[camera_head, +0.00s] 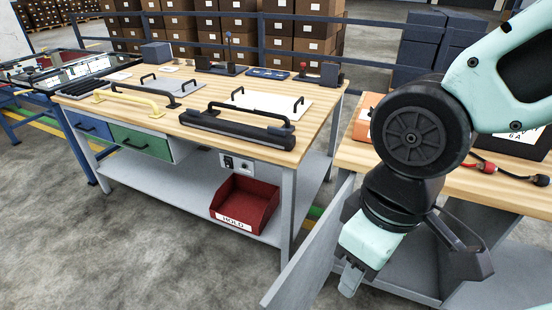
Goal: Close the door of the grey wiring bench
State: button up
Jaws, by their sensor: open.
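The grey wiring bench is most likely the bench at the right (375,160), with a wooden top and a grey body. A flat grey door panel (305,265) stands out from its front left side, swung open, and its lower end runs to the bottom of the picture. My gripper (352,280) is open and empty, pointing down just right of the panel, in front of the bench's open lower part. Whether it touches the panel I cannot tell. My arm hides much of the bench front and the door's hinge side.
A second wooden-topped bench (85,95) with handled parts stands at the left. A red bin labelled HOLD (244,203) sits on its lower shelf. An orange item (366,115) and red and black leads (490,167) lie on the right bench. The floor at lower left is clear.

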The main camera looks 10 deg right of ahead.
aim_at(298, 288)
jog(key=j+z, duration=0.3)
jog(key=j, duration=0.35)
jog(key=j+z, duration=0.35)
jog(key=j, duration=0.35)
jog(key=k+j+z, duration=0.15)
jog(key=j+z, duration=0.15)
jog(key=j, duration=0.3)
jog(key=k+j+u, duration=0.2)
jog(key=u, duration=0.3)
jog(key=k+j+u, duration=0.15)
jog(key=u, duration=0.3)
jog(key=j, duration=0.1)
